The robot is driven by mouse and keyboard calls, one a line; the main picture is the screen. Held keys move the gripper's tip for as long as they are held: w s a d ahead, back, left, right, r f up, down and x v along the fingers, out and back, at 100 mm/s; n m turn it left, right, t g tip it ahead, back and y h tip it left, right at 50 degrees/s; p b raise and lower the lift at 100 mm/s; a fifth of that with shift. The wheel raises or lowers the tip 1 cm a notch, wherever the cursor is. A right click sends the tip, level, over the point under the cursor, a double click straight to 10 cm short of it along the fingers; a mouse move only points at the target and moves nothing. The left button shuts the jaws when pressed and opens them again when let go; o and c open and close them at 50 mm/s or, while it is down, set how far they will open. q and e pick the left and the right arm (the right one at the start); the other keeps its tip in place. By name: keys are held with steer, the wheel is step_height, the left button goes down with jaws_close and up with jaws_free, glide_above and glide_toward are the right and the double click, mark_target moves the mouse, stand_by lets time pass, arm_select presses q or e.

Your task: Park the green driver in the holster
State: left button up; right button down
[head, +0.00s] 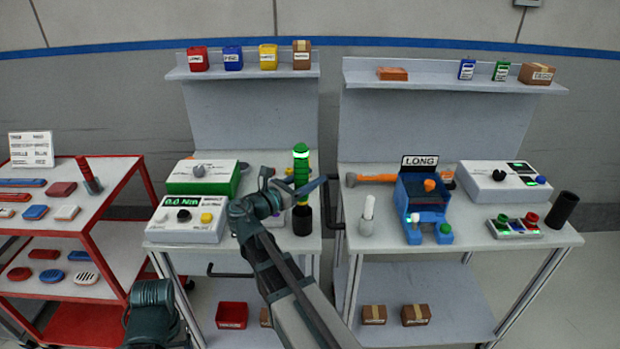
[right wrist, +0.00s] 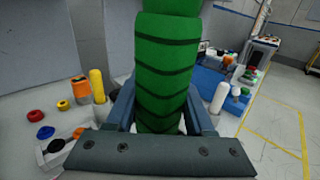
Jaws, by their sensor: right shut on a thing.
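The green driver (head: 301,165) stands upright at the right end of the left bench, with a bright ring near its top. My right gripper (head: 299,190) is shut around its grip. In the right wrist view the green grip (right wrist: 165,70) fills the middle, between the two fingers (right wrist: 160,115). A black cup-like holster (head: 302,221) is directly below the driver. The driver lines up with it, but I cannot tell how far its lower end is inside. Only a dark part of my left arm shows at the bottom left; its gripper is not visible.
A torque meter (head: 187,217) and a green-sided box (head: 202,178) are on the left bench. The right bench holds a blue LONG fixture (head: 422,205), a white bottle (head: 367,215) and a black cylinder (head: 564,210). A red cart (head: 110,185) stands at left.

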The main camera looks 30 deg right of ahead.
steer(key=shift+f, duration=0.1)
steer(key=shift+c, duration=1)
jaws_free()
steer(key=shift+a, duration=0.1)
steer(key=v, duration=1.3)
steer(key=shift+a, duration=0.3)
steer(key=shift+s, duration=0.1)
